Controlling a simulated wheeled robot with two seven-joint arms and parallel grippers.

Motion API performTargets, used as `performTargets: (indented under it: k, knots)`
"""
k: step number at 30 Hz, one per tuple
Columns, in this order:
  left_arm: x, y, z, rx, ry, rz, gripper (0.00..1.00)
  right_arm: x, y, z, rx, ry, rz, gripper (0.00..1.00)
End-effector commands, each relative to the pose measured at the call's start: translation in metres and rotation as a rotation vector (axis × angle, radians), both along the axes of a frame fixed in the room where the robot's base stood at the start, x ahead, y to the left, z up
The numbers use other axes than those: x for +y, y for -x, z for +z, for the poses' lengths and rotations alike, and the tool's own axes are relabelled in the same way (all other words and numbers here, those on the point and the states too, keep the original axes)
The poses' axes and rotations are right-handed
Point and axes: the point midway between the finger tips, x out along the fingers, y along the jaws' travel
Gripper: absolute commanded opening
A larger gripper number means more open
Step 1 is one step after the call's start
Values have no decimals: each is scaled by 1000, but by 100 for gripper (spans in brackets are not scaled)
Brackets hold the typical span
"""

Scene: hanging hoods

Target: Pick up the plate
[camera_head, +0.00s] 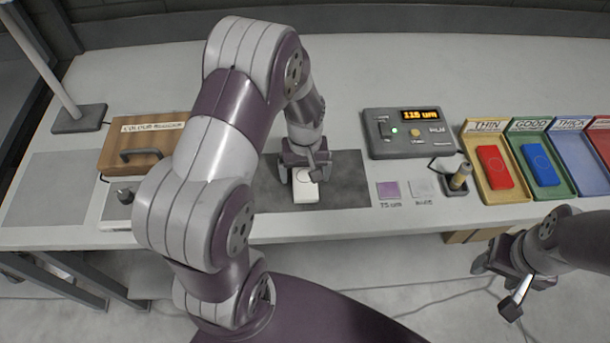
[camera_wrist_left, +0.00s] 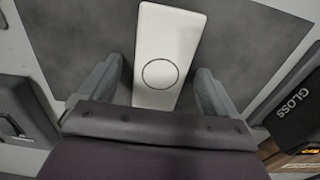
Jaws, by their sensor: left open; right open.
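The plate (camera_head: 305,191) is a small white rectangle lying on the dark grey mat (camera_head: 346,180) on the bench. In the left wrist view the plate (camera_wrist_left: 168,48) shows a thin circle marked on its face. My left gripper (camera_head: 304,176) is over the plate, pointing down at it. Its two open fingers (camera_wrist_left: 160,88) stand on either side of the plate, with a gap on each side. The gripper hides the far part of the plate in the head view. My right gripper (camera_head: 500,285) is open and empty, off the bench's front edge at the lower right.
A gauge box (camera_head: 408,133) reading 115 um stands right of the mat. Coloured trays marked THIN (camera_head: 486,160), GOOD (camera_head: 541,160) and THICK stand further right; the first two hold a red and a blue plate. A wooden box (camera_head: 140,146) with a handle stands at left.

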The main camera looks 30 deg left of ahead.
Motion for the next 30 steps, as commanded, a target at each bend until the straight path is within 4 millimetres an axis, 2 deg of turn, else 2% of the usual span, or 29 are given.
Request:
performTargets:
  k: [5,6,11,22,26,29,30]
  knots:
    - [0,0,0,-1,-1,0,92,0,0,0,0,0,0,57]
    - [0,0,0,-1,-1,0,78,0,0,0,0,0,0,57]
    - [0,0,0,-1,-1,0,26,0,0,0,0,0,0,57]
    - [0,-1,7,-2,0,0,25,0,0,0,0,0,0,57]
    - [0,-1,24,-4,0,0,25,0,0,-1,0,0,0,57]
    - [0,-2,44,-6,-1,0,25,0,0,-3,0,0,0,57]
    - [-8,-10,47,-4,0,-3,25,0,0,-4,0,0,0,57]
